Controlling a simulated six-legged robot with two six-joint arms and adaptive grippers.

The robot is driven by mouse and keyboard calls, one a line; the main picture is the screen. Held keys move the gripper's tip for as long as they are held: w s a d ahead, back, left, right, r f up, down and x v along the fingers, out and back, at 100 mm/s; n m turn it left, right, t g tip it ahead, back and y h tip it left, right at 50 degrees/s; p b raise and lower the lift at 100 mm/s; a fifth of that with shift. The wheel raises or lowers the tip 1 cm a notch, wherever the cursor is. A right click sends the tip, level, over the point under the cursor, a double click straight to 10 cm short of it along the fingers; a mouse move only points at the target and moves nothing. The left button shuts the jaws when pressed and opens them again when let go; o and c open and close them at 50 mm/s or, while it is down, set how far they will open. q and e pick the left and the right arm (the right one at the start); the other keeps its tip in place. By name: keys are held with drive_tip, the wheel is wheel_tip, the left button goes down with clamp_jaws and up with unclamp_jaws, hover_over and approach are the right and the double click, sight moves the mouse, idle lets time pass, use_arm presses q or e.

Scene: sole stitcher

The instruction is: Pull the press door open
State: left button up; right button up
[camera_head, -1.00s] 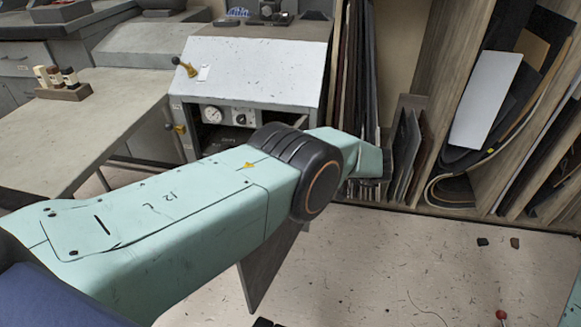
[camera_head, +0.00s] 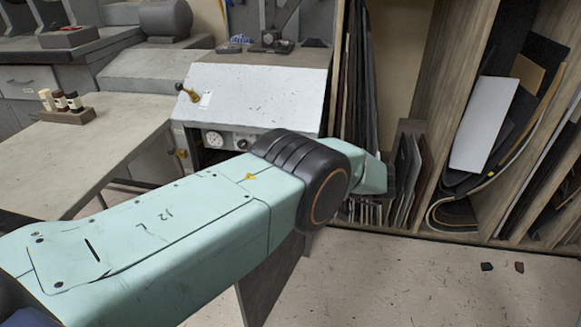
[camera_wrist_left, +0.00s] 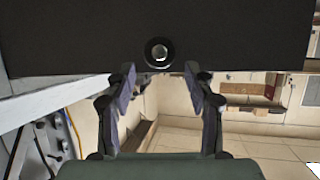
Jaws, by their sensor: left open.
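The press (camera_head: 262,92) is a grey cabinet with a pale sloping top and a gauge on its front, behind my left arm in the head view. A grey door panel (camera_head: 268,283) stands out from its front at an angle, partly hidden by the arm. In the left wrist view a dark panel (camera_wrist_left: 70,38), seemingly the door, fills the top, with a round knob (camera_wrist_left: 159,52) on it. My left gripper (camera_wrist_left: 158,76) is open, its fingertips spread on either side just below the knob. Contact cannot be told. The head view hides this gripper behind the arm.
A grey worktable (camera_head: 90,150) with small bottles (camera_head: 60,101) stands left of the press. A wooden rack (camera_head: 440,110) of sheets stands at the right. The floor (camera_head: 430,285) in front of the rack is mostly clear, with a few scraps.

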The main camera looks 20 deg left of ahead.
use_arm(q)
wheel_tip(320, 180, up, 8)
drive_tip(key=shift+f, duration=0.2)
drive_tip(key=shift+c, duration=0.4)
